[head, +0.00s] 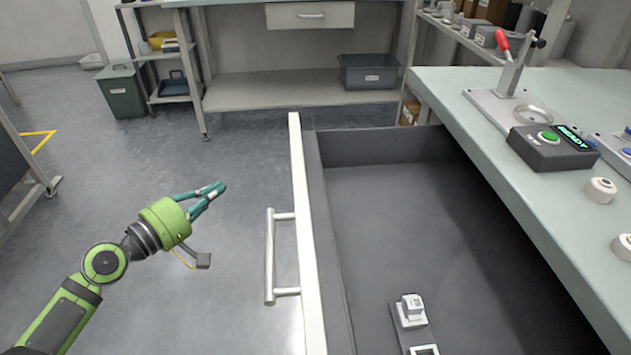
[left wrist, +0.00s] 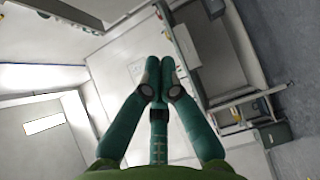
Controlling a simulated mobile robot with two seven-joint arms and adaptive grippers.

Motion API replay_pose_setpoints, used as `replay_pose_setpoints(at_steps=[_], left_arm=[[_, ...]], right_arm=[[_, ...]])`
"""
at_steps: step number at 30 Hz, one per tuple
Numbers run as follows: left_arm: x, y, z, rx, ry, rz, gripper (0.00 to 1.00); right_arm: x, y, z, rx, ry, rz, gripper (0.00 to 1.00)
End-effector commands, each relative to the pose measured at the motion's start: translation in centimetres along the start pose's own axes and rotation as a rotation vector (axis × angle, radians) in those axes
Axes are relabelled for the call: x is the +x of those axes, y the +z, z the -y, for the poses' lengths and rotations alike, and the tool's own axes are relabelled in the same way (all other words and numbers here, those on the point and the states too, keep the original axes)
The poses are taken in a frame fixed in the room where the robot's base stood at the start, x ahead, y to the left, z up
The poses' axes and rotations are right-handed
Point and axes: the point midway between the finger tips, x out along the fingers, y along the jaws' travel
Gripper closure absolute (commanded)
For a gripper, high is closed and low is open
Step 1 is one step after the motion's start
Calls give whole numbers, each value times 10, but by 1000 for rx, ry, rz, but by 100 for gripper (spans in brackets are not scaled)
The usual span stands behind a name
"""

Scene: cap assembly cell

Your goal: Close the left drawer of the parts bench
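The left drawer (head: 343,318) of the parts bench (head: 435,85) is pulled far out. Its inside is dark grey. Its pale front panel (head: 308,240) carries a silver bar handle (head: 270,255) facing left. My left gripper (head: 218,188) is left of the front panel, apart from it and from the handle, with its fingers pointing right. Its teal fingertips meet in the left wrist view (left wrist: 160,62), with nothing seen between them. My right gripper is not in view.
A small grey and white part (head: 411,312) lies in the drawer. The bench top holds a press fixture (head: 508,85), a button box (head: 553,148) and white caps (head: 600,190). A back bench (head: 235,92) and a green bin (head: 122,92) stand behind. Floor left of the drawer is clear.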

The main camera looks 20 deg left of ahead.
Motion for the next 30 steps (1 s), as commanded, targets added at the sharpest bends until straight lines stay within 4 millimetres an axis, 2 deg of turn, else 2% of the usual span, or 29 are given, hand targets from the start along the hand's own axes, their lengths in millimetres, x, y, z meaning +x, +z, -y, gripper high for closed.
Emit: replay_pose_setpoints(at_steps=[3,7,18,24,30], left_arm=[[2,11,-14,-24,30,34,100],[12,11,-19,-29,33,37,100],[72,12,-23,-26,36,33,100],[104,15,-23,-27,34,33,100],[115,29,-22,-27,33,33,100]], right_arm=[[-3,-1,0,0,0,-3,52],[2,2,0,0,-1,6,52],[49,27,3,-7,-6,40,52],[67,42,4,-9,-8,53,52],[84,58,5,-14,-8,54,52]])
